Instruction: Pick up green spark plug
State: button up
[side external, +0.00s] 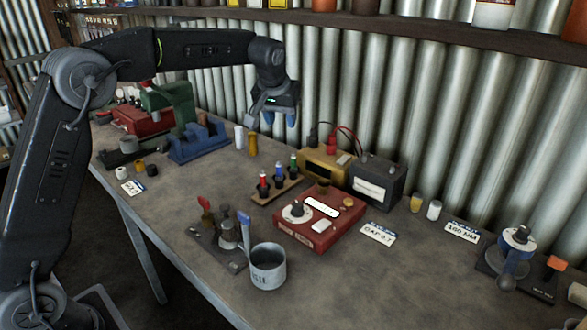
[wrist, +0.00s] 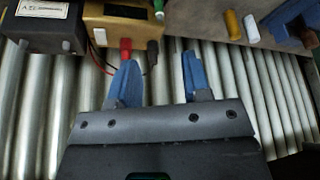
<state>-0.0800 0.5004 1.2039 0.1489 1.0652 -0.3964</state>
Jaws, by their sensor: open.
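The green spark plug (side external: 293,162) stands in a small rack (side external: 277,190) on the bench, in a row with a blue spark plug (side external: 278,173) and a red spark plug (side external: 263,182). My gripper (side external: 278,118) is high above the bench, behind and above the rack. Its blue fingers show apart and empty in the wrist view (wrist: 157,78).
A red tester box (side external: 318,222), a yellow box (side external: 324,163) and a dark battery (side external: 378,182) stand close right of the rack. A metal cup (side external: 268,268) is in front. A yellow cylinder (side external: 253,145) stands behind the rack. The corrugated wall (side external: 420,110) is close behind.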

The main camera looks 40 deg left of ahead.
jog(key=w+a+f, duration=0.1)
jog(key=w+f, duration=0.2)
send_over(293, 154)
jog(key=s, duration=0.2)
notch_tip(293, 154, down, 6)
jog(key=shift+d+x, duration=0.15)
jog(key=shift+x, duration=0.9)
jog(key=shift+d+x, duration=0.2)
jog(key=shift+x, duration=0.9)
jog(key=shift+d+x, duration=0.15)
jog(key=shift+x, duration=0.9)
jog(key=shift+c, duration=0.4)
grip_shut()
